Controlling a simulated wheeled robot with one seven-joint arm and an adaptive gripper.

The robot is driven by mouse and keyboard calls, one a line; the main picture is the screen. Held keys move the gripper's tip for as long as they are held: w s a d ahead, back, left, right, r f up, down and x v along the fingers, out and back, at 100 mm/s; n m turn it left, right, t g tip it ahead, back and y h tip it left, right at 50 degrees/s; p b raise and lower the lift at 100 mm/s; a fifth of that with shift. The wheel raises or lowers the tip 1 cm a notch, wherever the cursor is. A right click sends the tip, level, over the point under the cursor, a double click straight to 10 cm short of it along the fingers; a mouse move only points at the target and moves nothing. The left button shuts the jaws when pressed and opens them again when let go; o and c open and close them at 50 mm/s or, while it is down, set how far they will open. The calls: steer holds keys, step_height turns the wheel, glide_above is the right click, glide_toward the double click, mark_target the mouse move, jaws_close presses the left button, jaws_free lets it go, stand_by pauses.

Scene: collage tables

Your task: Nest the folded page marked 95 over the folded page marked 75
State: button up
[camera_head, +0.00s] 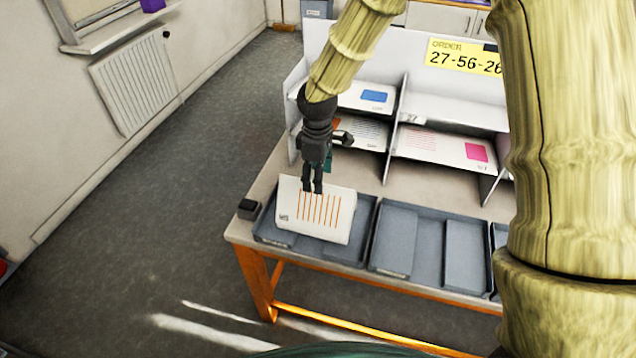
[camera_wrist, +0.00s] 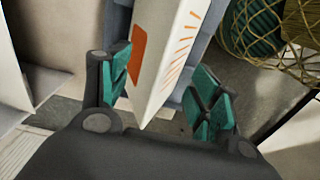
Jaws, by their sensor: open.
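A white folded page with orange lines (camera_head: 322,213) stands tilted in the left tray in the head view. A small mark near its lower left corner is too small to read. My gripper (camera_head: 312,190) is at its upper edge, pointing down. In the wrist view, the teal-padded fingers of my gripper (camera_wrist: 163,88) are apart with the white page (camera_wrist: 160,50) between them. That page shows an orange patch on one face and orange lines on another. The left finger is close to it; a gap shows on the right. I cannot tell which pages are 95 and 75.
The left tray (camera_head: 268,228) and middle tray (camera_head: 398,240) line the table front; another is partly hidden by my arm. Behind, a divided shelf holds a blue-patched page (camera_head: 352,97) and a magenta-patched page (camera_head: 440,146). A small black box (camera_head: 249,208) sits at the left corner.

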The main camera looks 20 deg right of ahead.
step_height(320, 180, up, 8)
stand_by(0.4)
steer(key=shift+d+f, duration=0.1)
